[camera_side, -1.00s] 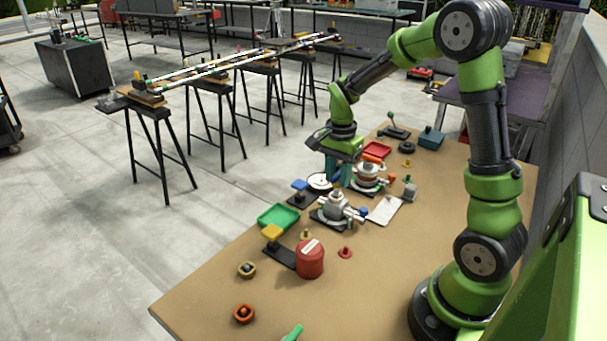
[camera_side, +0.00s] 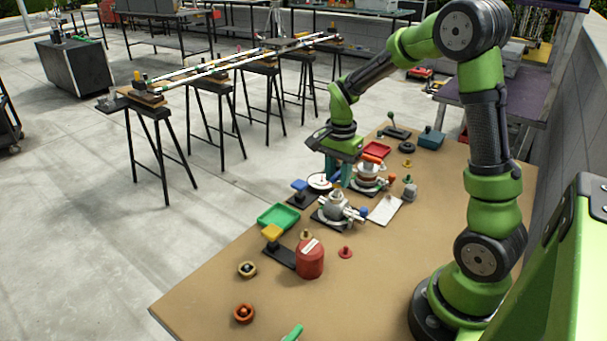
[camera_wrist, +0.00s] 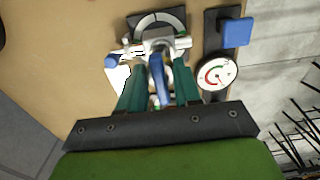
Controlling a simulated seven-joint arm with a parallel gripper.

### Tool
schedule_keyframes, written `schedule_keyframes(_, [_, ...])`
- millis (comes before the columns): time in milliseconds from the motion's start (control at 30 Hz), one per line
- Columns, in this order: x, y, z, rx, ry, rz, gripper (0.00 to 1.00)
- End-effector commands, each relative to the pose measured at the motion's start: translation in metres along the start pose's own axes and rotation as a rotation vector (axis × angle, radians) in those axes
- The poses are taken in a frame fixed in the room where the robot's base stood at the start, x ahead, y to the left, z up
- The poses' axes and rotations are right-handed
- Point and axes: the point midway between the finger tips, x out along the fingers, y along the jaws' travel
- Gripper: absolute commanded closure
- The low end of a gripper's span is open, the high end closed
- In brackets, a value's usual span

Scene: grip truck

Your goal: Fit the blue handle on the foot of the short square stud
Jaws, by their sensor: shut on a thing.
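My gripper (camera_wrist: 160,98) points down with its teal fingers on both sides of the blue handle (camera_wrist: 159,80), and is shut on it. The handle is long and narrow. In the side view my gripper (camera_side: 338,180) is over the back part of the bench, between a grey valve body and a red-topped fitting. The grey valve body (camera_side: 337,205) stands on a dark base, and it also shows in the wrist view (camera_wrist: 158,36), just beyond the handle's far end. I cannot make out the short square stud, and cannot tell whether the handle touches anything.
A dial gauge (camera_wrist: 216,74) and a blue-topped block (camera_wrist: 236,32) are right of my fingers in the wrist view. The red-topped fitting (camera_side: 368,174) stands close by my gripper. A white sheet (camera_side: 385,209) lies nearby.

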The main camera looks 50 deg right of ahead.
Motion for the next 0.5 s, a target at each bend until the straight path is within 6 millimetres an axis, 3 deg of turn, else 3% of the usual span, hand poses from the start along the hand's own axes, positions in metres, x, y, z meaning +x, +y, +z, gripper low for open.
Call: schedule_keyframes(500, [0.010, 0.000, 0.000, 0.002, -0.001, 0.001, 1.00])
